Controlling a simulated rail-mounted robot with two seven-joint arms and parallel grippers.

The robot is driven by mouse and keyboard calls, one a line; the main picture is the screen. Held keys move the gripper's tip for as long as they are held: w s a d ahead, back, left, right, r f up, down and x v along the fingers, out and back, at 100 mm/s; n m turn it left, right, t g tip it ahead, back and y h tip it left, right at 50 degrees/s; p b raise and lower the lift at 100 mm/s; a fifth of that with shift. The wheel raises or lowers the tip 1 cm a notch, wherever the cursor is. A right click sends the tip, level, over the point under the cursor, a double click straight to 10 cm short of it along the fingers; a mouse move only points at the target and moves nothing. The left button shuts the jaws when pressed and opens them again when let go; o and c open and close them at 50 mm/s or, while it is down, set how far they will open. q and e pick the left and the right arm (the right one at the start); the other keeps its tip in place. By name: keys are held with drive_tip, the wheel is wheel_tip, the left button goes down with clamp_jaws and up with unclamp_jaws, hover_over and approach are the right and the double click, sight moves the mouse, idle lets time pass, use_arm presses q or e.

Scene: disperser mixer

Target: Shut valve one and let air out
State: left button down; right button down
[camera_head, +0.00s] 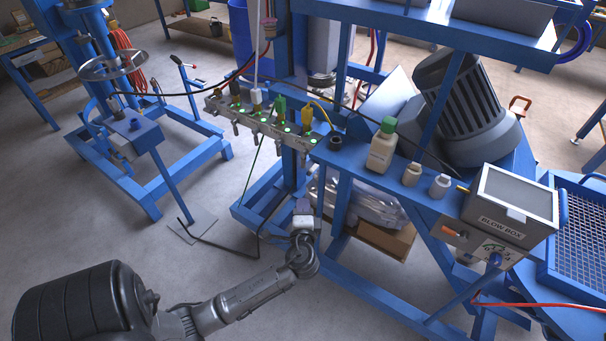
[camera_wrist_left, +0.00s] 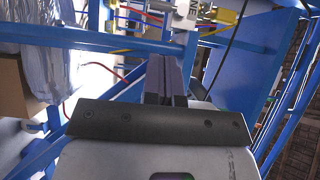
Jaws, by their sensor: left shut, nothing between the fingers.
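A grey valve manifold (camera_head: 262,128) with several small valves, green lights and coloured fittings runs along the front of the blue frame in the head view. I cannot tell which of them is valve one. My left gripper (camera_head: 303,207) is below the manifold's right end, apart from it, beside the blue frame. In the left wrist view its fingers (camera_wrist_left: 165,75) are together and hold nothing. Thin tubes and fittings (camera_wrist_left: 150,18) show beyond the fingers, too small to tell apart. My right gripper is not in view.
The blue frame (camera_head: 345,205) rises close to the left gripper. Bottles stand on its shelf, among them a beige one with a green cap (camera_head: 382,147). The blow box (camera_head: 512,200) is at the right. A thin black cable hangs left of the gripper. Open floor (camera_head: 90,225) lies left.

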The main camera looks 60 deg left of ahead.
sight(304, 165)
use_arm(q)
drive_tip(key=b+x, duration=0.1)
drive_tip(key=x, duration=1.3)
